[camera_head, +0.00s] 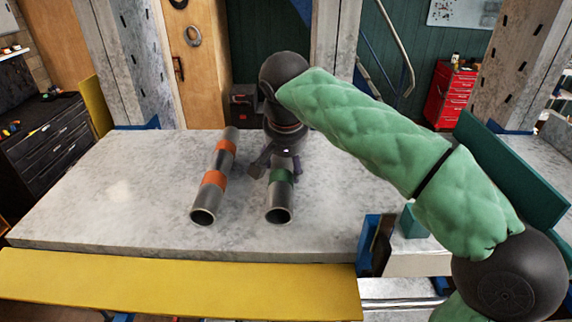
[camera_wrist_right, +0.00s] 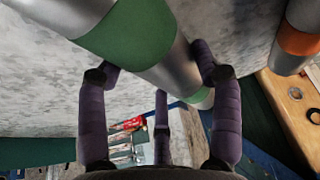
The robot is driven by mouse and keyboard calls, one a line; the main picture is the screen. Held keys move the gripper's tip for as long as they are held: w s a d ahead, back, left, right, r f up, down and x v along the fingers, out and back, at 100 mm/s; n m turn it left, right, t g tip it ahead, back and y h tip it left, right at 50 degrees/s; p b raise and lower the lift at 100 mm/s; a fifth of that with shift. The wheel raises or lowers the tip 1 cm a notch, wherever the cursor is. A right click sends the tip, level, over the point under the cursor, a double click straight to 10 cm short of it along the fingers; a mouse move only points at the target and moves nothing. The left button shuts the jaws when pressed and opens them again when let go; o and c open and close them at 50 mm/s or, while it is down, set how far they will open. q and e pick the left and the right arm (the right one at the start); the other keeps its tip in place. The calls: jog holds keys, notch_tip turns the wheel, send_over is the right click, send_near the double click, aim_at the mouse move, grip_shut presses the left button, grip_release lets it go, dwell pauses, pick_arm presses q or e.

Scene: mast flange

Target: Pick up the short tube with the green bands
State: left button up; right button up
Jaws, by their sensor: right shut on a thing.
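The short tube with the green bands (camera_head: 280,203) is grey metal, with its open end toward me on the grey table top. My right gripper (camera_head: 275,166) comes down over it from above and is shut on it near a green band. In the right wrist view the tube (camera_wrist_right: 170,68) runs between the purple fingers of the gripper (camera_wrist_right: 160,82), with green bands on both sides of the grip. I cannot tell whether it touches the table. The far part of the tube is hidden behind my gripper in the head view. My left gripper is not in view.
A longer tube with orange bands (camera_head: 203,205) lies to the left on the table (camera_head: 110,190), apart from the green-banded one. A yellow beam (camera_head: 180,285) runs along the table's front. The table's left side is clear. A red tool cabinet (camera_head: 450,95) stands behind.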

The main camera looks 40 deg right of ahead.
jog(key=shift+r, duration=0.5)
jog(key=v, duration=0.3)
jog(key=s+a+v, duration=0.1)
jog(key=v, duration=0.4)
jog(key=shift+s+a+b, duration=0.25)
jog(key=shift+s+b, duration=0.05)
jog(key=shift+b, duration=0.05)
jog(key=s+a+r, duration=0.3)
jog(key=s+a, duration=0.2)
jog(key=s, duration=0.2)
jog(key=shift+a+r+p, duration=0.4)
